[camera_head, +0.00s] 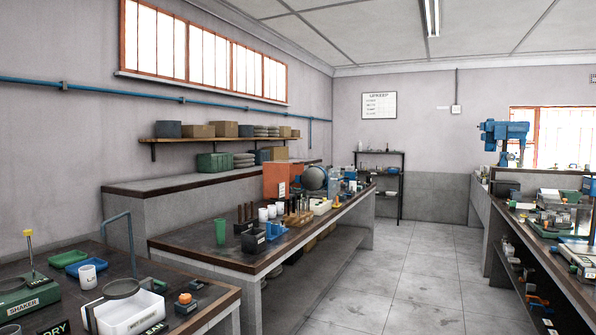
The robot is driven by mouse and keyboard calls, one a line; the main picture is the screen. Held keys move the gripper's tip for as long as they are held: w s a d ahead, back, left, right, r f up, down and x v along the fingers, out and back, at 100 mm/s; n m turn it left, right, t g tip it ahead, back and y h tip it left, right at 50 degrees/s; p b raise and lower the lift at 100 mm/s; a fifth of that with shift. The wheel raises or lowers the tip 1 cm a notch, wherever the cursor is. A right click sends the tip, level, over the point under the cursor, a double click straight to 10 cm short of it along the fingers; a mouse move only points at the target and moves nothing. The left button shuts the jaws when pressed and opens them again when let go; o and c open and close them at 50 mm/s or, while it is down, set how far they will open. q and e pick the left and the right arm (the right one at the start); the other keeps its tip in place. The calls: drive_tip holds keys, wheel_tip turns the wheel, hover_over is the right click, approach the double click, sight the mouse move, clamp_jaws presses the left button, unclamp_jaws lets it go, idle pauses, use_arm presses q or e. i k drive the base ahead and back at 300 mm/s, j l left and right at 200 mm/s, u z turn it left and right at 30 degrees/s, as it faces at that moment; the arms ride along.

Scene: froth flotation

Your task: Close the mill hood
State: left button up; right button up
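An orange box-like housing (277,180) with a pale label stands toward the far end of the middle bench; it may be the mill hood. A dark grey round drum-like part (314,178) shows just to its right, next to blue machine parts (335,183). At this distance I cannot tell how far the hood is open. Neither of my grippers is in view.
The middle bench (200,244) holds a green cup (220,231), racks and white containers. A cluttered bench stands right. The tiled floor (405,275) between is clear.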

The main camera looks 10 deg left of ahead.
sight(274, 174)
drive_tip(key=i+z, duration=0.25)
drive_tip(key=z, duration=0.2)
drive_tip(key=i, duration=1.1)
drive_tip(key=i+l, duration=0.1)
drive_tip(key=i, duration=1.05)
drive_tip(key=i+u, duration=0.1)
drive_tip(key=i, duration=1)
drive_tip(key=i+l, duration=0.15)
drive_tip(key=i, duration=1)
